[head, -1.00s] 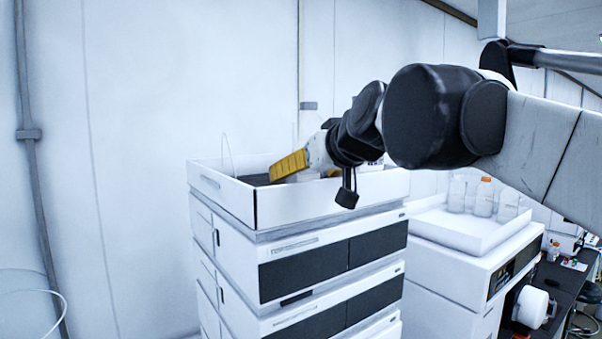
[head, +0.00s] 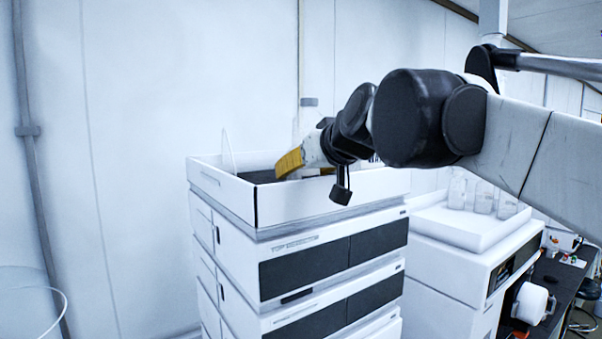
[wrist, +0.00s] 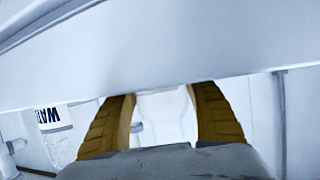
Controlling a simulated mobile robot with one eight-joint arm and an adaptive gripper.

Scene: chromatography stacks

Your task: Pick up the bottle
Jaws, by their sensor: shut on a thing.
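My gripper (head: 289,163) has yellow fingers and reaches down into the white tray (head: 285,206) on top of the instrument stack. In the wrist view, my gripper (wrist: 162,93) has a finger on each side of a pale, whitish bottle (wrist: 165,118) and is shut on it. The bottle's top and base are hidden, and its outline is faint. In the head view I cannot make out the held bottle behind the fingers and tray wall.
A second white tray (head: 440,228) to the right holds several clear bottles (head: 484,197). A white thing with dark lettering (wrist: 54,117) shows at the wrist view's left. A pale wall-like band (wrist: 150,50) crosses the wrist view. The room wall (head: 140,150) is close behind.

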